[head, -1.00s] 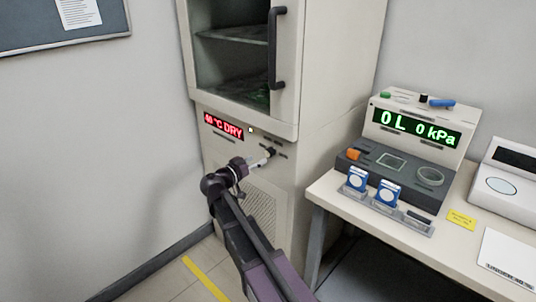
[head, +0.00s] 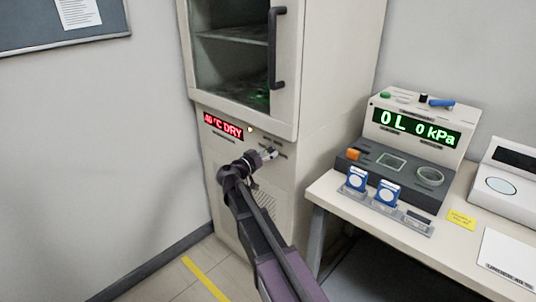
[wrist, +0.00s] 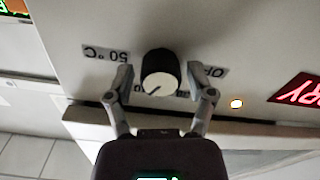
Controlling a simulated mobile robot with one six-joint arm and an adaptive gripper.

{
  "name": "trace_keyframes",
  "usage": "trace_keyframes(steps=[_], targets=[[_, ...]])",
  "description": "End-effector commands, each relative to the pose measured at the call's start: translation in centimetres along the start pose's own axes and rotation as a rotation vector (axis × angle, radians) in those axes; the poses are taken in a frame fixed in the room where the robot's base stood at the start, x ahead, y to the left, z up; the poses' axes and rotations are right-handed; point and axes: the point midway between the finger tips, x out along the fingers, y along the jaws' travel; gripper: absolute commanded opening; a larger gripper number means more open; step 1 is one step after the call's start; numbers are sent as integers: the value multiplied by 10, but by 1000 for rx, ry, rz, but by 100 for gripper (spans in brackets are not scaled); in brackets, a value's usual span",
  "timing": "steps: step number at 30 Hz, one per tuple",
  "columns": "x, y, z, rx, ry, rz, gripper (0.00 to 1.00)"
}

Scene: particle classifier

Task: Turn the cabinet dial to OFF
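The cabinet dial (wrist: 160,74) is a black knob with a pale face in the wrist view. Its dark pointer line runs toward the lower left of the face. An upside-down "50 °C" label (wrist: 106,54) is at its left and a partly covered "OFF" label (wrist: 215,71) at its right. My gripper (wrist: 163,88) is open, one finger on each side of the dial, with visible gaps. In the head view my gripper (head: 269,154) is at the front of the cabinet (head: 310,150) and largely hides the dial.
A red display (head: 223,125) on the cabinet reads "40 °C DRY", with a small lit lamp (wrist: 236,104) beside it. The cabinet door handle (head: 276,48) is above my gripper. A table (head: 330,190) with instruments stands at the right.

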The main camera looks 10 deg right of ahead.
Motion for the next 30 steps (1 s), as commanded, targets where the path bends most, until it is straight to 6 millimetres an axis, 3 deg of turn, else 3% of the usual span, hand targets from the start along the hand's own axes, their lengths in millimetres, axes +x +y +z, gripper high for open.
trace_keyframes(steps=[1, 5, 6, 20, 30], targets=[[0, 0, 0, 0, 0, 0, 41], [0, 0, 0, 0, 0, 0, 2], [0, 0, 0, 0, 0, 1, 0], [0, 0, 0, -61, 0, 0, 0], [0, 0, -1, -277, -1, 0, 0]])
